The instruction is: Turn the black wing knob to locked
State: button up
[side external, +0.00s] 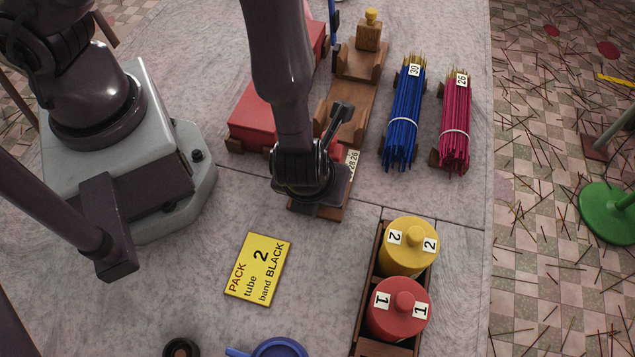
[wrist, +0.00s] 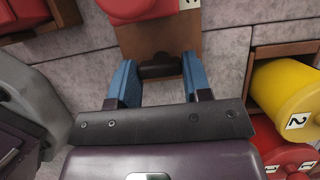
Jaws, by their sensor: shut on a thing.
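The black wing knob (wrist: 160,68) shows in the wrist view on a brown wooden board (wrist: 147,38), in front of a red part (wrist: 130,8) with a white label. The blue fingers of my gripper (wrist: 159,75) stand on either side of the knob and are shut on its two ends. In the side external view my gripper (side external: 317,205) is low over the front end of the wooden board, and its body hides the knob. No lock marking is readable, so I cannot tell the knob's setting.
A yellow canister (side external: 407,248) and a red canister (side external: 397,310) stand in a wooden rack to the right. Blue sticks (side external: 402,125) and magenta sticks (side external: 456,130) lie behind. A red box (side external: 252,120) is left.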

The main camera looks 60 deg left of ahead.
dwell(0.4)
jog(key=o, duration=0.6)
jog(key=shift+o, duration=0.2)
jog(key=v, duration=1.3)
jog(key=shift+s, duration=0.1)
